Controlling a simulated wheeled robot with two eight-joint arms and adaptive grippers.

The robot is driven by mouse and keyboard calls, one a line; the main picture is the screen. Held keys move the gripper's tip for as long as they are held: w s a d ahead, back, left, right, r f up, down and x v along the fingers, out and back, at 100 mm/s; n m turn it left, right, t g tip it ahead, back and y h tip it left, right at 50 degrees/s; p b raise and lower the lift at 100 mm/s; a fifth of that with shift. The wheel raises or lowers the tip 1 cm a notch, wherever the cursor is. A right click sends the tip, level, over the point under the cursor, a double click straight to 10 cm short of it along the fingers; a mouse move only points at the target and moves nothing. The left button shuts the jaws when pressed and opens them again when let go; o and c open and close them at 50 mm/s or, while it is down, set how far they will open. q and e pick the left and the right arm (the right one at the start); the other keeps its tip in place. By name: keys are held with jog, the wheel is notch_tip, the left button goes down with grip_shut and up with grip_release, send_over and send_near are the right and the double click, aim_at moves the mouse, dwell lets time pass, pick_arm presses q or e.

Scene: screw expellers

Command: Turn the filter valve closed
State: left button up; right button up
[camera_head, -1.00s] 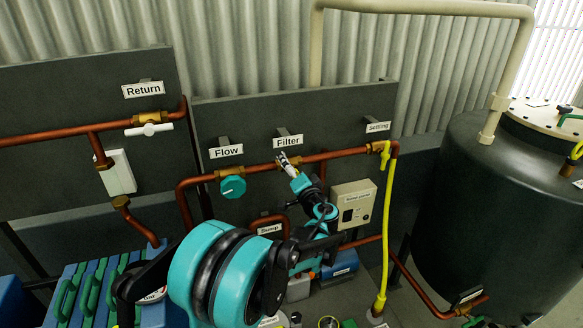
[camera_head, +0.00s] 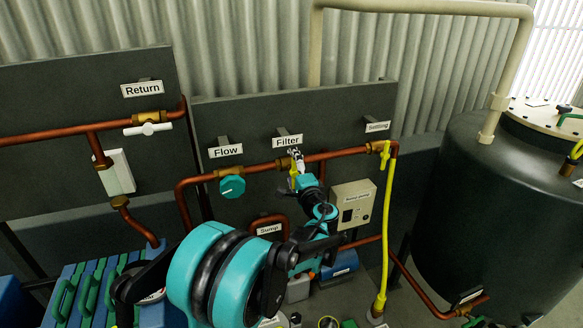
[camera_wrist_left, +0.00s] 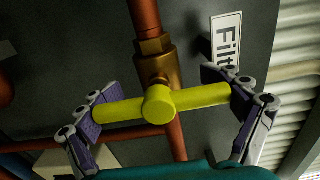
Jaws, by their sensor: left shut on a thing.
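The filter valve has a yellow bar handle (camera_wrist_left: 118,109) on a brass body (camera_wrist_left: 154,62) in the copper pipe. In the wrist view the handle lies across the pipe, roughly at right angles to it. My left gripper (camera_wrist_left: 164,104) has one finger against each end of the handle, holding it lengthwise. In the head view my left gripper (camera_head: 297,164) is at the valve under the "Filter" label (camera_head: 287,140), hiding most of it. A bit of the yellow handle (camera_head: 293,182) shows beside the fingers. My right gripper is not in view.
On the same pipe, the teal flow valve knob (camera_head: 232,187) is to the left and the yellow settling valve (camera_head: 384,150) to the right, with a yellow hose (camera_head: 386,230) below. A dark tank (camera_head: 480,220) stands at right.

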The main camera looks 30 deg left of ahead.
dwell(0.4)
pick_arm(q)
jog(key=o, duration=0.9)
jog(key=v, duration=1.2)
